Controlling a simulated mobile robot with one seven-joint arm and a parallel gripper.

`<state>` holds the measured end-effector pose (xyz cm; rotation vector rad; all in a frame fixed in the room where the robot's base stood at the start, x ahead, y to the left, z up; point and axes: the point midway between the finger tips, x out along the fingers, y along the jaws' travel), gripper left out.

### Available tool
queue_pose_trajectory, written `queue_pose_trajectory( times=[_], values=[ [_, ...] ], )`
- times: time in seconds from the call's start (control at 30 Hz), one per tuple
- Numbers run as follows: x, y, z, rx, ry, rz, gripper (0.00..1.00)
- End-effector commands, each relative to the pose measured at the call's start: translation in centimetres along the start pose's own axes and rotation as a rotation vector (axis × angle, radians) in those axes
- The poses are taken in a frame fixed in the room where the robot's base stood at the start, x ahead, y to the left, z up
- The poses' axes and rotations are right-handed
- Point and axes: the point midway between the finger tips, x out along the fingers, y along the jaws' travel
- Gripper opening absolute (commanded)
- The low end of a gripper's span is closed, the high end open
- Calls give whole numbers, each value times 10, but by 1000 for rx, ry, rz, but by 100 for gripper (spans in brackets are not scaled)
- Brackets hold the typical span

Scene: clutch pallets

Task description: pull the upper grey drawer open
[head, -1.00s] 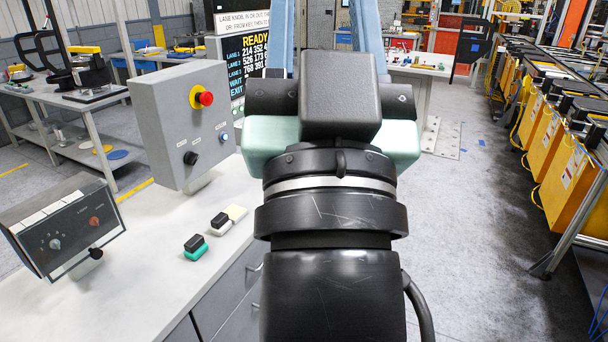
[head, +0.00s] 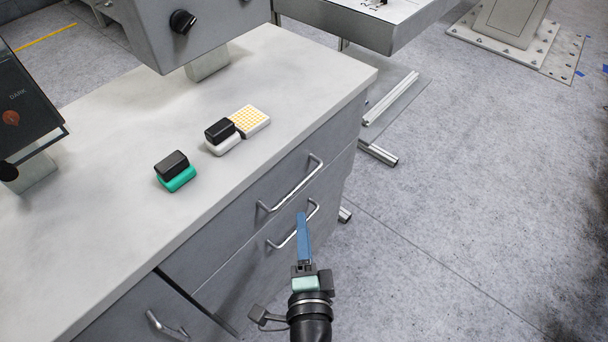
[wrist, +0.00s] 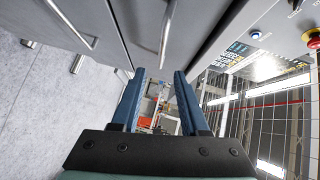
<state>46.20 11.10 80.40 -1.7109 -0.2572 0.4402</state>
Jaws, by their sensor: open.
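The upper grey drawer (head: 235,225) is below the pale worktop, its front flush with the cabinet. Its silver bar handle (head: 291,186) slants across the front. My gripper (head: 301,215) has blue fingers and is in front of the cabinet, its tips overlapping the lower drawer's handle (head: 274,245) in the head view. In the wrist view the gripper (wrist: 159,73) is open with nothing seen between its fingers. The upper handle (wrist: 166,35) lies just ahead of the fingertips, between their lines; the lower handle (wrist: 72,22) is off to the left. I cannot tell the exact gap.
On the worktop (head: 110,215) are a green-and-black block (head: 175,177), a white-and-black block (head: 222,143) and a yellow-dotted white block (head: 250,121). A grey control box (head: 195,35) stands behind. The floor (head: 450,190) at right is clear.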

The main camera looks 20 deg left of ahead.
Motion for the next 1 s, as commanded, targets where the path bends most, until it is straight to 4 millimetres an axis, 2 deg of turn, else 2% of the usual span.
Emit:
queue_pose_trajectory(
  times=[0.13,0.4,0.6,0.8,1.0],
  values=[
    [23,-5,0,-3,-2,-5,44],
    [74,-5,0,-5,-2,-5,44],
    [104,-4,0,-6,-1,-4,44],
    [119,-3,0,-6,-2,-3,44],
    [122,-3,0,-6,-2,-3,44]
  ],
)
